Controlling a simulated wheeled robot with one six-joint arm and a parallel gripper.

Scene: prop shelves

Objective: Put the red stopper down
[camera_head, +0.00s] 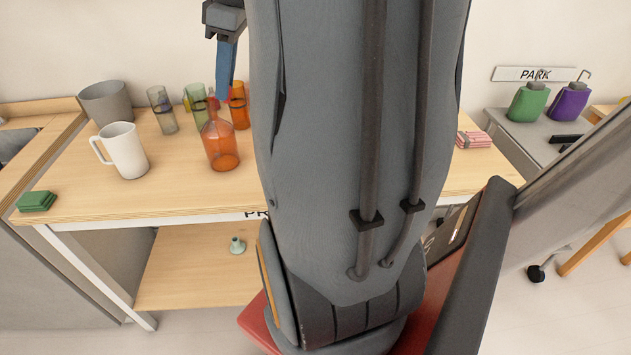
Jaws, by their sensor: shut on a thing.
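My gripper (223,95) reaches down from the top, left of my large grey arm link, with a blue finger visible. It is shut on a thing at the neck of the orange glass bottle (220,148). A small reddish bit, likely the red stopper (212,92), shows beside the fingertip, above or at the bottle's mouth. It is too small and too covered to tell whether it sits in the neck or apart from it. The bottle stands upright on the wooden table (180,195).
A white mug (123,150), grey pot (107,103), grey glass (162,110), green glass (197,105) and orange glass (239,106) stand near the bottle. The table front between cloth and bottle is clear. My arm hides the middle.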

